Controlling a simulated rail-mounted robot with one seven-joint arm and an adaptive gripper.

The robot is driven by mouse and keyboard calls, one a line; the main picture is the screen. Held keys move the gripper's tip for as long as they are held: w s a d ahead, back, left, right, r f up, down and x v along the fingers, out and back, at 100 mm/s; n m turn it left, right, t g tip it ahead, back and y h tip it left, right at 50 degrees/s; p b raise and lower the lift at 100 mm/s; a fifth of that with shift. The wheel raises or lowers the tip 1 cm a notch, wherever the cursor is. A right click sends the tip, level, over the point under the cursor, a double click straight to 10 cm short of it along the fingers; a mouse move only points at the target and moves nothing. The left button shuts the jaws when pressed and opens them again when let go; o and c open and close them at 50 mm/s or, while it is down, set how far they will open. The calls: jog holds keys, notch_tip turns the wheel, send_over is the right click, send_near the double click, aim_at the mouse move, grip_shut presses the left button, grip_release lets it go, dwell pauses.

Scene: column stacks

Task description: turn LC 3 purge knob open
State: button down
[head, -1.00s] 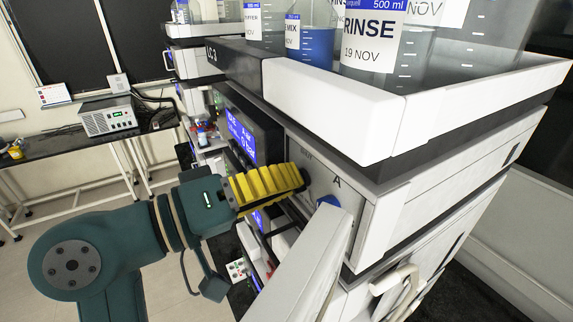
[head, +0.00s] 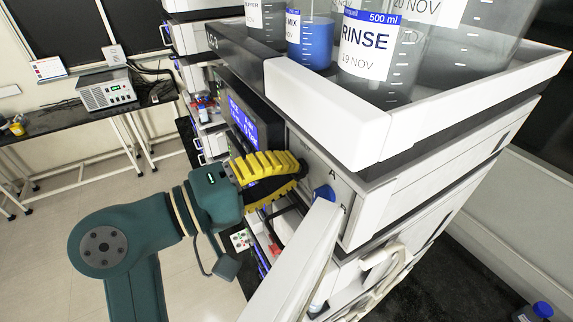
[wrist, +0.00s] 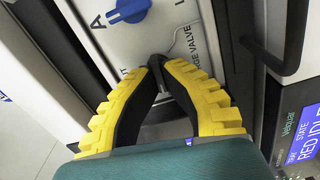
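The LC 3 purge knob is a blue knob (head: 323,192) on the light front panel (head: 352,215), just right of my fingertips in the head view. In the wrist view the blue knob (wrist: 128,11) sits at the top edge, partly cut off, with its bar lying nearly level beside the letter A. "VALVE" lettering runs down the panel. My gripper (head: 303,172) has yellow ribbed fingers. In the wrist view the tips of my gripper (wrist: 158,62) come together in front of the panel, below the knob and apart from it. Nothing is seen held.
An open white door (head: 295,265) stands out below the knob. A blue-lit display (head: 242,122) is left of my fingers. A tray (head: 325,115) of bottles, including RINSE (head: 367,45), tops the stack. A dark handle (wrist: 290,45) stands right of my gripper in the wrist view.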

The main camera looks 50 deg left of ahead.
jog(key=c, duration=1.2)
grip_release()
jog(key=s, duration=0.4)
jog(key=s+a, duration=0.1)
jog(key=s, duration=0.3)
jog(key=s+a, duration=0.1)
jog(key=s, duration=0.2)
jog(key=shift+s, duration=0.4)
